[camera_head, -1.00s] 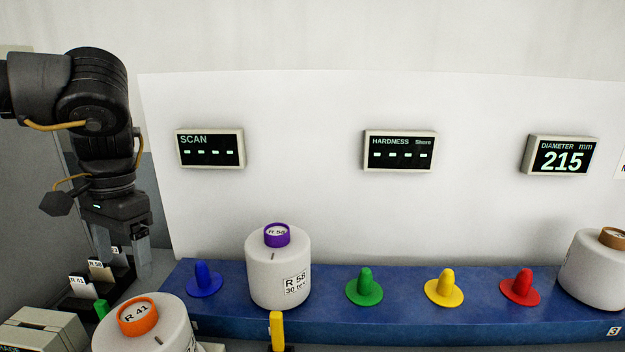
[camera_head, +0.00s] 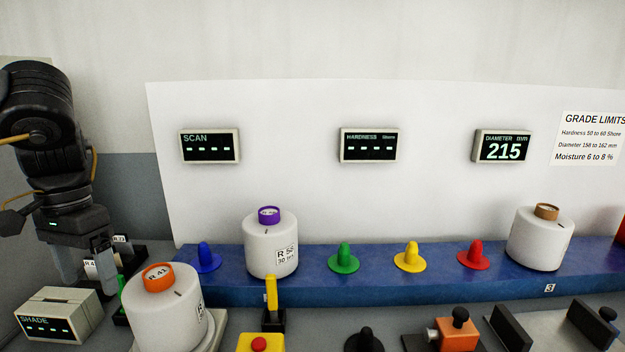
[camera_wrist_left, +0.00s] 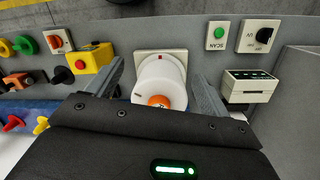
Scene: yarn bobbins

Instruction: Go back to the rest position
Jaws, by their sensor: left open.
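My left gripper (camera_head: 92,277) is at the left of the head view, pointing down with its two fingers apart and nothing between them. It also shows in the left wrist view (camera_wrist_left: 160,72), with its fingers spread. A white bobbin with an orange top marked R 41 (camera_head: 165,318) stands on a pale base in front and to the right of it. In the wrist view this bobbin (camera_wrist_left: 160,78) appears between the fingers; its distance from them is hard to judge. My right gripper is not in view.
A blue rack (camera_head: 330,285) carries colored pegs, a purple-topped bobbin (camera_head: 270,248) and a brown-topped bobbin (camera_head: 540,240). A SHADE box (camera_head: 60,315) and a card holder (camera_head: 128,255) stand close to my left gripper. Controls line the front.

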